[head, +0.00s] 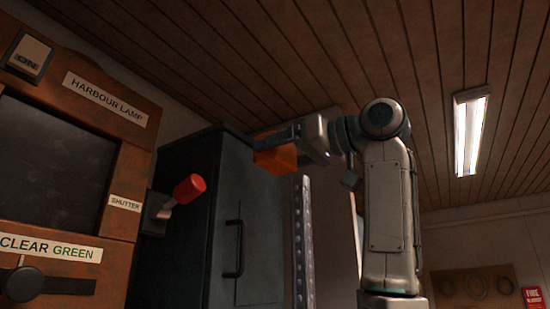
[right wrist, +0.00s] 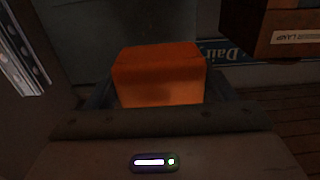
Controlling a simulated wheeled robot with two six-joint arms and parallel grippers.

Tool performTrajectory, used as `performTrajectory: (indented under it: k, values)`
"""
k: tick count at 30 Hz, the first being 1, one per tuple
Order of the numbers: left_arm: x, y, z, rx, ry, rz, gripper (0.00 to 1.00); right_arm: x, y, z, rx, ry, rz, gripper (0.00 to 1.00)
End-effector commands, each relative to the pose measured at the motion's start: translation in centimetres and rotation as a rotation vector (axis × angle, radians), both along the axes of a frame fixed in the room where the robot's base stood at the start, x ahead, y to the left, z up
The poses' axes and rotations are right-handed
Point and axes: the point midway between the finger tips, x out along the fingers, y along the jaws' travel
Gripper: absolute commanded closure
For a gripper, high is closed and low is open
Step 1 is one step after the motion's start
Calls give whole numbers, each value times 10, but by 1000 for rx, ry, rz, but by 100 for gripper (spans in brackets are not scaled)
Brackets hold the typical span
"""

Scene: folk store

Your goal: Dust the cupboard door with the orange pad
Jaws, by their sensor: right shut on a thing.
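The orange pad (head: 276,159) is held in my right gripper (head: 285,143), high up near the top right of the dark cupboard. In the right wrist view the orange pad (right wrist: 160,77) sits between the fingers of my right gripper (right wrist: 160,95), which is shut on it. The cupboard door (head: 262,230) is dark grey with a black vertical handle. The pad overlaps the door's upper right part in the head view; I cannot tell whether it touches. My left gripper is not in view.
A wooden panel (head: 130,165) labelled Harbour Lamp stands left of the cupboard. A red-knobbed shutter lever (head: 188,189) sticks out between them. A perforated metal upright (head: 303,240) stands just right of the door. A lit ceiling lamp (head: 469,135) is at right.

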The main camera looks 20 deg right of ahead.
Motion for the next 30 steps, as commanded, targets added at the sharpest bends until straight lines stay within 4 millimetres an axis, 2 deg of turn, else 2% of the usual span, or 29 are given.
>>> performTrajectory:
  k: [8, 18, 30]
  values:
    - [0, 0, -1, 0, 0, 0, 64, -2, -2, 0, -1, -1, 0, 41]
    - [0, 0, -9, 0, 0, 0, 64, -23, -18, 0, 0, -1, 0, 41]
    - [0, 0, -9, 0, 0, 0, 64, -23, -18, 0, -1, 1, 1, 41]
